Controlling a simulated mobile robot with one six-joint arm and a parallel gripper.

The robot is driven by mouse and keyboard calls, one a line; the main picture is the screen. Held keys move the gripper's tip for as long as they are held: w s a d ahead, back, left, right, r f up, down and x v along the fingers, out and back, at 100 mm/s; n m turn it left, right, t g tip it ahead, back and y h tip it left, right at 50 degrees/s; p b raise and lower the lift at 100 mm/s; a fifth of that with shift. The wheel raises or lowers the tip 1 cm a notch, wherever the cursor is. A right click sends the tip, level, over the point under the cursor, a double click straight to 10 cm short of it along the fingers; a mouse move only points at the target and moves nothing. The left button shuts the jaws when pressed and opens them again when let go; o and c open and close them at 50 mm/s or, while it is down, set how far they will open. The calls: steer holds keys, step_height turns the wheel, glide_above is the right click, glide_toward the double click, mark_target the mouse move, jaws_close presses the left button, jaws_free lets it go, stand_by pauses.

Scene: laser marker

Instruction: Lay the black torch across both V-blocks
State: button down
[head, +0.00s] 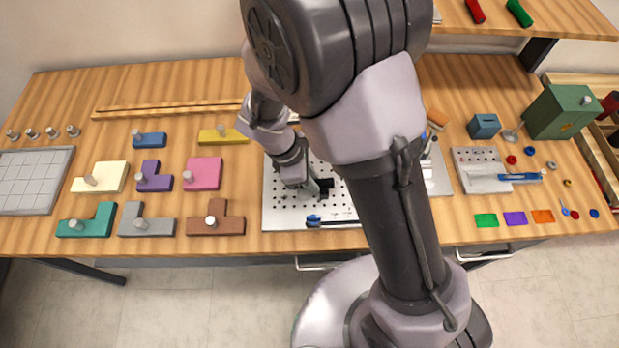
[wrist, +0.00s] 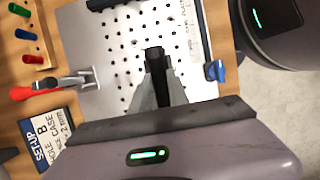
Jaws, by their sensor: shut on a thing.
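My gripper (wrist: 156,84) is shut on the black torch (wrist: 154,58), whose dark end shows between the fingertips in the wrist view. In the head view my gripper (head: 316,188) is low over the perforated metal plate (head: 283,212), with a dark part of the torch (head: 326,187) beside the fingers. Most of the torch is hidden by the fingers. I cannot tell whether it touches anything beneath. I cannot clearly make out either V-block; my arm covers much of the plate in the head view.
A dark bar (wrist: 190,28) and a blue piece (wrist: 215,71) lie along the plate's near edge. A red-handled clamp (wrist: 62,85) and a setup card (wrist: 55,140) are at its far side. Shaped blocks with knobs, such as the brown one (head: 228,225), stand left.

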steer(key=shift+s+f, duration=0.1)
steer(key=shift+f, duration=0.15)
steer(key=shift+f+b, duration=0.3)
steer(key=shift+b, duration=0.05)
steer(key=c, duration=1.3)
jaws_free()
